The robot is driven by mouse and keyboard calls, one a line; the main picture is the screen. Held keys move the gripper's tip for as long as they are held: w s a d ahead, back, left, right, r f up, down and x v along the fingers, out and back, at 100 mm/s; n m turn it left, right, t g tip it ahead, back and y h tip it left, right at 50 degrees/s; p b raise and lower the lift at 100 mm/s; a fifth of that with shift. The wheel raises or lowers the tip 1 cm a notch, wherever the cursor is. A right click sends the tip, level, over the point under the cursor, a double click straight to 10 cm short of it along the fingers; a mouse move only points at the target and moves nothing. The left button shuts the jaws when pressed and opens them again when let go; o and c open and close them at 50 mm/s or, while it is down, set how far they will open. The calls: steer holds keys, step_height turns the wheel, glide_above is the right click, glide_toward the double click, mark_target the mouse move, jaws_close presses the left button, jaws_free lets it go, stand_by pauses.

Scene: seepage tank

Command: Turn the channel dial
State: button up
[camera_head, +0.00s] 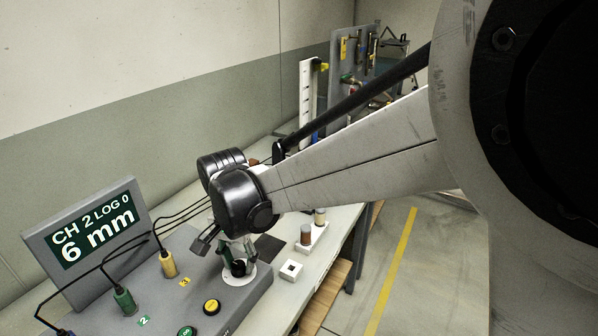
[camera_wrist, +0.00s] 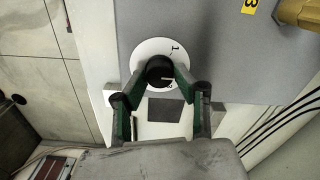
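The channel dial is a round black knob (camera_wrist: 160,69) with a white pointer line, on a white disc (camera_wrist: 150,46) marked with a "1". The disc also shows on the grey console in the head view (camera_head: 248,277). My gripper (camera_wrist: 159,67) has its two green-and-black fingers on either side of the knob in the wrist view. The fingertips appear to press its sides, with no clear gap. The lower part of the disc is partly hidden by the fingers. The display (camera_head: 92,232) reads "CH 2 LOG 0, 6 mm".
A yellow plug (camera_head: 168,264) and a green plug (camera_head: 124,300) with black cables stand on the console left of the dial. A yellow button (camera_head: 211,306) and a green button (camera_head: 187,331) are in front. Small brown and pale cylinders (camera_head: 306,234) stand on the table to the right.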

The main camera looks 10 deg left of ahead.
steer(key=o, duration=0.3)
steer(key=shift+s, duration=0.25)
steer(key=shift+a+r+n, duration=0.1)
steer(key=shift+n, duration=0.2)
